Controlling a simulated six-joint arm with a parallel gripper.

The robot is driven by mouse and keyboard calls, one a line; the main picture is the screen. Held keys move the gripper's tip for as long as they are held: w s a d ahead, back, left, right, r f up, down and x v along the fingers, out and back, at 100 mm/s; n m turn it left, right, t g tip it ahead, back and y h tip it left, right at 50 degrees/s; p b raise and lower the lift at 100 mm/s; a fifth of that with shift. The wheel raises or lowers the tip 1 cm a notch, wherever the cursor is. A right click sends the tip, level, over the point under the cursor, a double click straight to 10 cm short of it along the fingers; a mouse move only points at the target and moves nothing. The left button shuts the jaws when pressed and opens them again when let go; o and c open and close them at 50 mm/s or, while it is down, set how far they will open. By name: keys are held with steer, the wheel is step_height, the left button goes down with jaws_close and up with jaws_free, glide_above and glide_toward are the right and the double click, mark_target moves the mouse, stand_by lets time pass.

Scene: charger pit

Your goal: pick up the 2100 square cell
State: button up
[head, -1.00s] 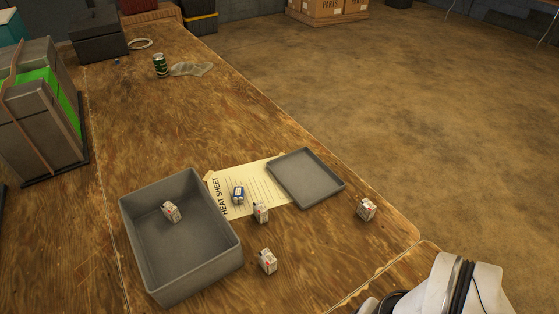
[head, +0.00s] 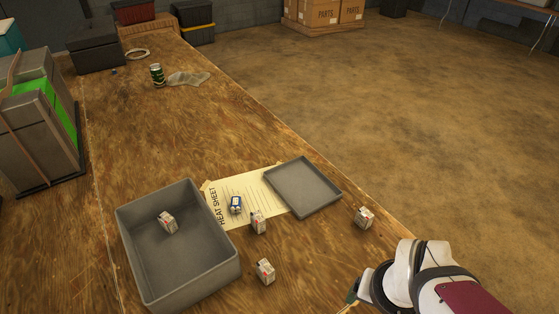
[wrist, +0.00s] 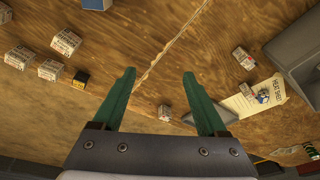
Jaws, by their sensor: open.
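Several small white square cells with red marks show in the head view: one inside the grey bin (head: 168,222), one by the sheet (head: 258,222), one near the front (head: 265,272) and one at the right by the table edge (head: 364,217). A blue-and-white cell (head: 236,205) lies on the heat sheet. Their print is too small to read, so I cannot tell which is the 2100 cell. My gripper (wrist: 159,75) is open and empty, its green fingers spread above the table. A small white cell (wrist: 164,112) shows beyond the gap between them.
The grey bin (head: 231,268) stands left of the loose cells; a shallow grey tray (head: 302,186) overlaps the heat sheet (head: 262,190). In the wrist view, more white boxes (wrist: 66,42) and a black-and-yellow item (wrist: 81,80) lie at left. The table's middle is mostly clear.

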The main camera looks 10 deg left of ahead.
steer(key=w+f+n+t, duration=0.2)
steer(key=w+f+n, duration=0.1)
steer(key=w, duration=0.4)
steer(key=n+t+y, duration=0.5)
steer(key=n+y, duration=0.4)
glide_toward(260, 220)
steer(key=x, duration=0.5)
steer(key=shift+w+a+f, duration=0.15)
steer(key=shift+w+a, duration=0.1)
steer(key=shift+w, duration=0.05)
steer(key=x, duration=0.5)
steer(key=shift+w+a+f, duration=0.15)
steer(key=shift+a+f, duration=0.05)
steer(key=shift+a, duration=0.05)
jaws_close()
